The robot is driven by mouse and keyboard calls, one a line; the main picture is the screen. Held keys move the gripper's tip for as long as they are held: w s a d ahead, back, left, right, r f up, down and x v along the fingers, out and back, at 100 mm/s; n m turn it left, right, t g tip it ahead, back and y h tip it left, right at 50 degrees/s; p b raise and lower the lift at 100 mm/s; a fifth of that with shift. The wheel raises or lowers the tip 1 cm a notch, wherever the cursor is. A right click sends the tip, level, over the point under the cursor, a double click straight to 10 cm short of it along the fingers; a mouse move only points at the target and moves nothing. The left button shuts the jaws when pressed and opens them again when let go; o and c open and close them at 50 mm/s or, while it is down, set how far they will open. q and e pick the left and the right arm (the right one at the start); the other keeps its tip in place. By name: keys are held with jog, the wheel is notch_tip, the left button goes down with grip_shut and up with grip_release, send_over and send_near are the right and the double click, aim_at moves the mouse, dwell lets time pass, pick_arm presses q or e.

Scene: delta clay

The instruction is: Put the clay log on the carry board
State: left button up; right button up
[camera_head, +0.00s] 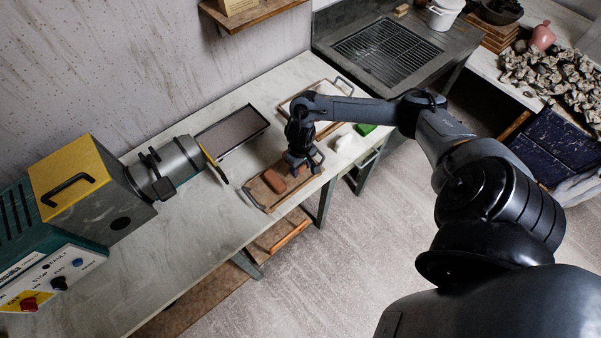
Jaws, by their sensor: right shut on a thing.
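The clay log (274,181), a short reddish-brown piece, shows over the near wooden carry board (260,194), which has metal handles at its ends. My right gripper (300,172) points down over the right part of this board, right beside the log. It is shut on the log, though its fingers hide the contact. I cannot tell whether the log rests on the board or is just above it. My left gripper is not in view.
The extruder machine (165,170) stands at left with a dark tray (232,135) at its mouth. A second handled board (325,128) lies behind my gripper. A white item (343,141) and a green block (365,129) lie to the right. The table's near left is bare.

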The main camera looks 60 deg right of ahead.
aim_at(301, 176)
jog(key=shift+f+b, duration=0.4)
jog(key=shift+f, duration=1.55)
jog(key=shift+f, duration=0.15)
